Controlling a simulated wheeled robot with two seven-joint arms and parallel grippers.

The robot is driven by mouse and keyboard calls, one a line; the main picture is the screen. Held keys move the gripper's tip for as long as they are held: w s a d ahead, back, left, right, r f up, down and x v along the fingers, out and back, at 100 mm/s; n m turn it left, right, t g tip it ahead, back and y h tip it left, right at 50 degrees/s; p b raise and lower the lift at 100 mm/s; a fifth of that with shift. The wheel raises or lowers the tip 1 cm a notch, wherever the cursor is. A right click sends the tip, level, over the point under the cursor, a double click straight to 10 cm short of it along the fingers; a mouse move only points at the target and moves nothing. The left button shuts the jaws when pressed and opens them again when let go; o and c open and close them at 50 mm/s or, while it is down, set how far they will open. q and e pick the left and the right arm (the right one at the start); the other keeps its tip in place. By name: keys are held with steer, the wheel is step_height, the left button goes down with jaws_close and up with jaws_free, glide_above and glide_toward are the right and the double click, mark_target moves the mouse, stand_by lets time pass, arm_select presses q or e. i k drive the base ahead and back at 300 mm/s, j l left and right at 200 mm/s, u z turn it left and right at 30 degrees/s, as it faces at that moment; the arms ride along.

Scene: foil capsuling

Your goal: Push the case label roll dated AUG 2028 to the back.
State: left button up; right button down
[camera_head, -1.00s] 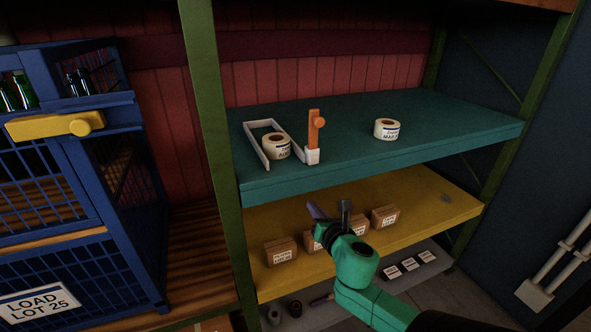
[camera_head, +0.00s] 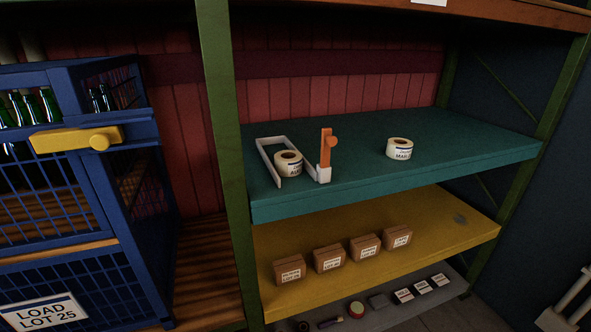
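Two white label rolls stand on the teal upper shelf (camera_head: 450,150). The left roll (camera_head: 289,165) has print that seems to begin with "AU"; the rest is too small to read. It sits inside a white U-shaped frame (camera_head: 268,160), near the open front end. An orange upright handle (camera_head: 326,148) rises from a white block at the frame's right front. The right roll (camera_head: 400,149), whose print seems to begin "MAR", stands in the open to the right of the frame. Neither of my grippers shows in the head view now.
Several brown labelled boxes (camera_head: 330,257) stand on the yellow middle shelf (camera_head: 455,225). Small items lie on the grey bottom shelf (camera_head: 445,285). A blue cage (camera_head: 150,180) with green bottles (camera_head: 48,104) and a yellow latch (camera_head: 75,138) stands left. A green post (camera_head: 218,140) separates them.

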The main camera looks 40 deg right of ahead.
mark_target(287, 164)
steer(key=k+l+u, duration=0.3)
steer(key=k+l, duration=0.3)
steer(key=l, duration=0.3)
steer(key=k+l+u, duration=0.3)
steer(key=k+l, duration=0.35)
steer(key=l, duration=0.15)
